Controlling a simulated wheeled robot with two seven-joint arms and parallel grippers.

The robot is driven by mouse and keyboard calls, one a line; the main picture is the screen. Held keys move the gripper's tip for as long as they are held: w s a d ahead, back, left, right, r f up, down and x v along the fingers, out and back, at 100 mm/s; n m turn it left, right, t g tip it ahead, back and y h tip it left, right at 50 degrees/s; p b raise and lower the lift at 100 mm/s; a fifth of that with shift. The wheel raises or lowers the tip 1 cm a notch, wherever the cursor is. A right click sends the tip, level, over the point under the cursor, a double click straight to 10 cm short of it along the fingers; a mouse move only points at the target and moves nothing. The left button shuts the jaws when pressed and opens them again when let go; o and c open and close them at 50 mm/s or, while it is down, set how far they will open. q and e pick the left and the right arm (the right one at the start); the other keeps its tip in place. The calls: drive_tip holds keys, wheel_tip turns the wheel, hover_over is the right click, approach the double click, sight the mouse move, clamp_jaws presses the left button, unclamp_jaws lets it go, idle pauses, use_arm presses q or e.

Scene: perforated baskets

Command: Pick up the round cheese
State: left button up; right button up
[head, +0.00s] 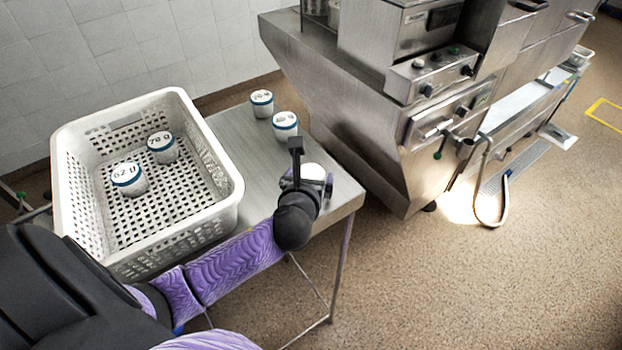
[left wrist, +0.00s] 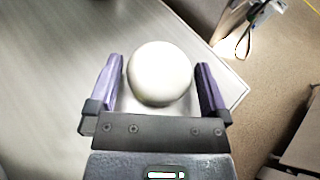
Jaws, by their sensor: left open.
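The round cheese (left wrist: 160,73) is a smooth, off-white ball on the metal table. The gripper is open. In the head view the cheese (head: 312,172) shows partly behind my left gripper (head: 308,184), near the table's right end. My right gripper is not in view.
Two similar tubs (head: 262,103) (head: 285,126) stand behind the gripper. Steel kitchen equipment (head: 372,130) stands right of the table.

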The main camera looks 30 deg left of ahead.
use_arm(q)
drive_tip(key=c, duration=1)
